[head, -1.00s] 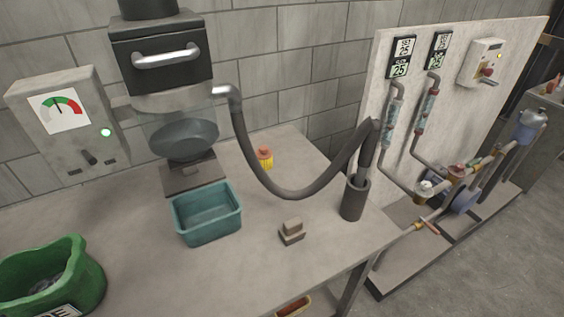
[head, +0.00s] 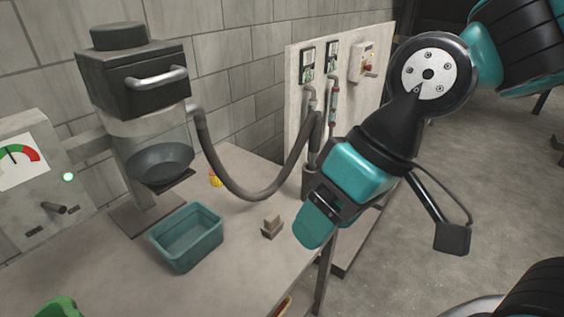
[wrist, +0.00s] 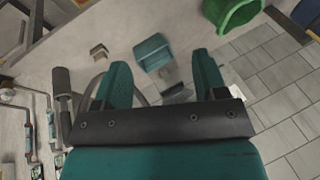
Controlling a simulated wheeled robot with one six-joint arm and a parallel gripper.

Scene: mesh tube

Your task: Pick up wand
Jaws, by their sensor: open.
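The wand (head: 315,138) is a dark tube at the end of a grey hose (head: 265,194). It stands in a dark cylindrical holder (head: 308,182) at the right edge of the bench, partly hidden by my arm. In the wrist view a dark cylinder (wrist: 62,82), apparently the holder, lies left of my fingers. My gripper (head: 317,226) is teal and hangs in front and slightly right of the holder. In the wrist view its two fingers (wrist: 162,75) are apart with nothing held between them. The gripper is apart from the wand.
A teal bin (head: 187,238) and a small brown block (head: 272,226) sit on the bench. A hopper machine (head: 135,80) stands behind the bin. A panel with gauges and pipes (head: 296,100) stands behind my arm. Open floor lies at right.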

